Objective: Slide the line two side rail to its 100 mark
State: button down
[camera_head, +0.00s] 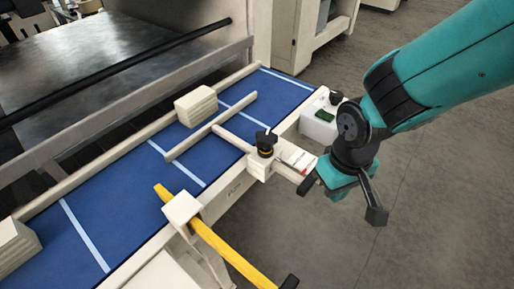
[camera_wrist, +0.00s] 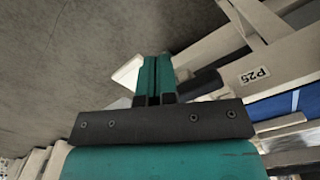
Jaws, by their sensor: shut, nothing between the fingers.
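The side rail (camera_head: 210,127) is a cream bar lying over the blue conveyor belt. Its cross rod (camera_head: 232,138) runs out through a clamp block (camera_head: 260,168) with a black knob (camera_head: 265,142) on top. Beyond the block, the rod's outer part (camera_head: 290,172) shows a small red mark; its scale figures are too small to read. My gripper (camera_head: 309,184) is at the outer end of this rod; I cannot tell whether it touches. In the wrist view my gripper (camera_wrist: 155,72) is shut with its teal fingers together and nothing between them.
Cream stacks (camera_head: 196,106) and (camera_head: 15,245) stand on the belt (camera_head: 120,205). A yellow bar (camera_head: 225,250) in a cream bracket juts over the front edge. A white box (camera_head: 319,124) with a green top stands behind my gripper. The wrist view shows a "P25" label (camera_wrist: 255,75). Grey floor is clear at right.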

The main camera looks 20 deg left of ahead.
notch_tip(320, 180, up, 8)
jog(key=p, duration=0.6)
jog(key=shift+f, duration=0.15)
jog(key=s+d+r+y+b, duration=0.2)
jog(key=s+d+r+b, duration=0.1)
jog(key=s+d+b, duration=0.2)
jog(key=s+d+r+m+y+b, duration=0.1)
jog(key=s+d+r+y+b, duration=0.1)
jog(key=s+d+b, duration=0.3)
jog(key=shift+s+d+r+b, duration=0.4)
jog(key=shift+d+r, duration=0.2)
jog(key=shift+r, duration=0.15)
jog(key=shift+a, duration=0.15)
